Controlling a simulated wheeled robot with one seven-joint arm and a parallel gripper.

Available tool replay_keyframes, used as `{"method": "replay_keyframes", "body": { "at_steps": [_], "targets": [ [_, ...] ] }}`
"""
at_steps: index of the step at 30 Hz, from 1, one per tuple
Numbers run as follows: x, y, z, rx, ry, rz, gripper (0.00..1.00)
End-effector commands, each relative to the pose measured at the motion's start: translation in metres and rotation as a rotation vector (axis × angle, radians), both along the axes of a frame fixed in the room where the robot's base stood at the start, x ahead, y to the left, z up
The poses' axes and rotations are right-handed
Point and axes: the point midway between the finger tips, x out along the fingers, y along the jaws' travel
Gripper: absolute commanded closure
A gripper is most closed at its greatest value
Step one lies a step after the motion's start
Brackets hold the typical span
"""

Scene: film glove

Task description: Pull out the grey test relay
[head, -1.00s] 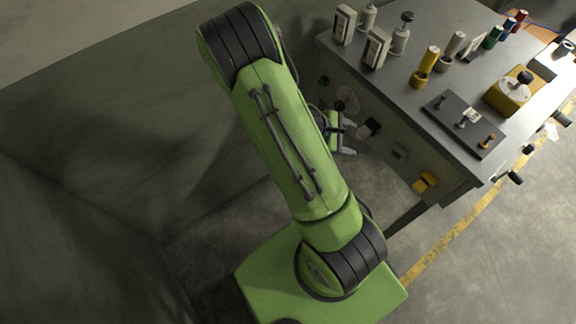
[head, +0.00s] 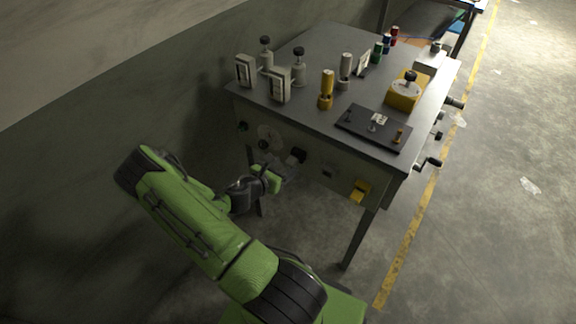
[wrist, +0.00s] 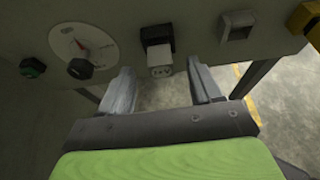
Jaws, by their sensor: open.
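A small light-grey block with dark marks, which looks like the grey test relay (wrist: 160,57), sits at a black housing (wrist: 157,36) on the bench's front panel in the wrist view. In the head view the black housing (head: 297,155) shows on that panel; the grey block is too small to make out clearly there. My gripper (wrist: 162,90) is open and empty, its two grey fingers apart below the block, one to each side in the picture. In the head view my gripper (head: 281,178) is low in front of the panel; whether it touches anything cannot be told.
The panel also carries a dial (wrist: 82,42), a black knob (wrist: 80,68), a green button (wrist: 33,68), a grey bracket (wrist: 237,26) and a yellow part (head: 360,190). Several fittings stand on the bench top (head: 300,112).

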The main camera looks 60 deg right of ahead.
Motion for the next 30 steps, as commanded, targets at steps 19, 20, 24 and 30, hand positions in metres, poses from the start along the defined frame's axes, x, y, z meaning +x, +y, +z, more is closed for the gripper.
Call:
{"method": "replay_keyframes", "body": {
  "at_steps": [19,20,24,30],
  "targets": [
    [-0.006,-0.041,-0.017,0.000,0.000,0.001,0.48],
    [-0.006,-0.041,-0.017,0.000,-0.001,0.001,0.53],
    [-0.006,-0.041,-0.017,0.000,-0.001,0.001,0.74],
    [-0.006,-0.041,-0.017,0.000,-0.001,0.001,0.74]
  ]
}}
